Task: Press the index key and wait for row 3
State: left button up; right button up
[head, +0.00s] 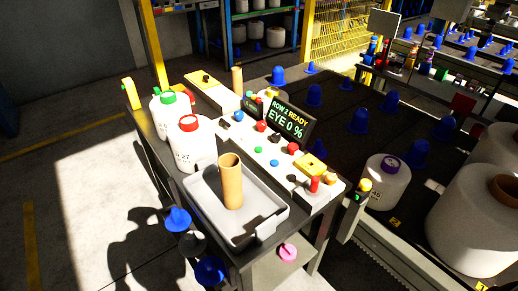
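The display (288,118) reads "ROW 2 READY" and "EYE 0 %". Below it runs a pale control panel (262,142) with red, blue, green and dark buttons and a yellow block (312,164). A red-topped knob (314,185) stands at its near right end. I cannot tell which button is the index key. A small post (360,196) to the right carries a yellow top and a green light. Neither of my grippers shows in the head view.
A grey tray (262,238) holds an upright brown tube (230,182). White bobbins with red (190,146) and green (167,98) tops stand behind it. Blue pegs (210,270) stick out from the bench's near side. A purple-topped bobbin (388,185) and large white bobbins (480,225) stand right.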

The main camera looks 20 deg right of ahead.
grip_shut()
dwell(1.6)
